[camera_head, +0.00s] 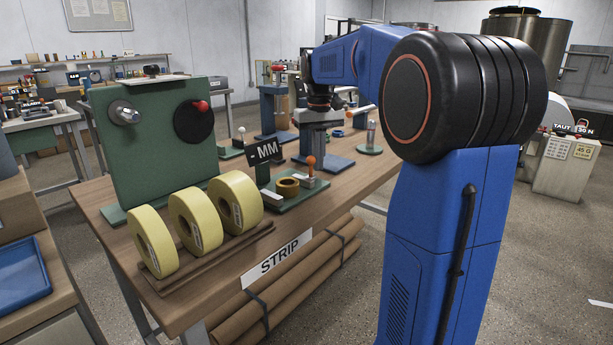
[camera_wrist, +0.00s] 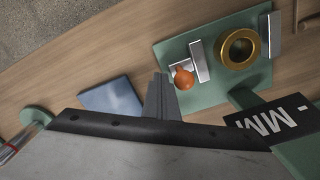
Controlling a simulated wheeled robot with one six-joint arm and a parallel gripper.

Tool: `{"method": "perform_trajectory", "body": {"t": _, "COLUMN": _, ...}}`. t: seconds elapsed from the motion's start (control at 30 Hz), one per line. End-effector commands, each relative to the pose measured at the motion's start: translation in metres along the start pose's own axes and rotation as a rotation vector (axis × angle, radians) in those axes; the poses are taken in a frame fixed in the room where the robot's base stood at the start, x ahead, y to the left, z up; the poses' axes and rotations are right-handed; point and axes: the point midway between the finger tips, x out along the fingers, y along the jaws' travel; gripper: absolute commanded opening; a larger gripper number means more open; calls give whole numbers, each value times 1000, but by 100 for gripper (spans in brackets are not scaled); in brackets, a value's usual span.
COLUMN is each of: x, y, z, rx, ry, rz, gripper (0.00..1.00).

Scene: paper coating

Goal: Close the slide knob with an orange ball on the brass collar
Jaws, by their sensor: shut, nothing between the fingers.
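The slide knob with an orange ball (camera_head: 310,160) stands on a green base plate (camera_head: 318,184); the ball also shows in the wrist view (camera_wrist: 184,78). The brass collar (camera_head: 287,187) sits on the same plate and appears as a gold ring in the wrist view (camera_wrist: 224,48). A pale metal bar (camera_wrist: 198,62) lies between ball and collar, with a small gap to the collar. My gripper (camera_wrist: 161,80) is shut and empty, its fingertips just left of the ball in the wrist view. Whether they touch the knob's block, I cannot tell.
An MM sign (camera_head: 264,152) stands behind the collar in the head view. Yellow tape rolls (camera_head: 153,242) and a green upright panel (camera_head: 150,150) are to the left. A blue plate (camera_wrist: 112,97) and a small round green stand (camera_wrist: 36,115) lie left of my gripper in the wrist view.

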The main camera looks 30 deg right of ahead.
Motion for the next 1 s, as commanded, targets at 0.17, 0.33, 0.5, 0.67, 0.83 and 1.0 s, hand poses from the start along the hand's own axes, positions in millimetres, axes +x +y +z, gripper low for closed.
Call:
{"method": "perform_trajectory", "body": {"t": 0.17, "x": 0, "y": -1, "z": 0, "rx": 0, "ry": 0, "rz": 0, "gripper": 0}}
{"method": "perform_trajectory", "body": {"t": 0.33, "x": 0, "y": -5, "z": 3, "rx": -1, "ry": 0, "rz": 0, "gripper": 0}}
{"method": "perform_trajectory", "body": {"t": 0.5, "x": 0, "y": -9, "z": 5, "rx": -1, "ry": 0, "rz": 0, "gripper": 0}}
{"method": "perform_trajectory", "body": {"t": 0.67, "x": 0, "y": -13, "z": 7, "rx": -1, "ry": 0, "rz": 0, "gripper": 0}}
{"method": "perform_trajectory", "body": {"t": 0.83, "x": 0, "y": -17, "z": 10, "rx": 0, "ry": 0, "rz": 0, "gripper": 0}}
{"method": "perform_trajectory", "body": {"t": 1.0, "x": 0, "y": -21, "z": 12, "rx": 0, "ry": 0, "rz": 0, "gripper": 0}}
